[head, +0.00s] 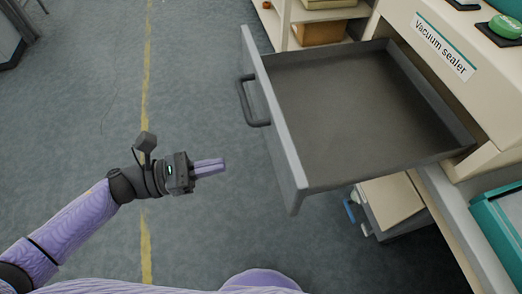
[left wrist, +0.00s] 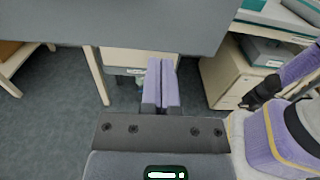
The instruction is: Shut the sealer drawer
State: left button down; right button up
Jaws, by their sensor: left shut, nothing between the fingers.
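The sealer drawer (head: 365,115) is pulled far out of the cream unit labelled "Vacuum sealer" (head: 445,45). Its grey tray is empty. Its grey front panel (head: 270,115) faces left and carries a dark bar handle (head: 250,102). My left gripper (head: 224,165) is shut and empty, to the left of the front panel and below the handle in the picture, apart from both. In the left wrist view, the shut fingers (left wrist: 161,65) point towards a broad grey panel (left wrist: 150,25), which looks like part of the drawer. My right gripper is not clearly seen.
Shelves with a cardboard box (head: 320,33) stand behind the drawer. A teal container (head: 503,225) sits at the right edge. The grey floor (head: 200,90) left of the drawer is clear, with a yellow line.

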aim_at(275, 153)
pick_arm(q)
jog(key=x, duration=0.8)
jog(key=shift+d, duration=0.1)
jog(key=shift+w+d, duration=0.15)
jog(key=shift+d, duration=0.35)
pick_arm(e)
jog(key=shift+w+a, duration=0.1)
jog(key=shift+w, duration=0.25)
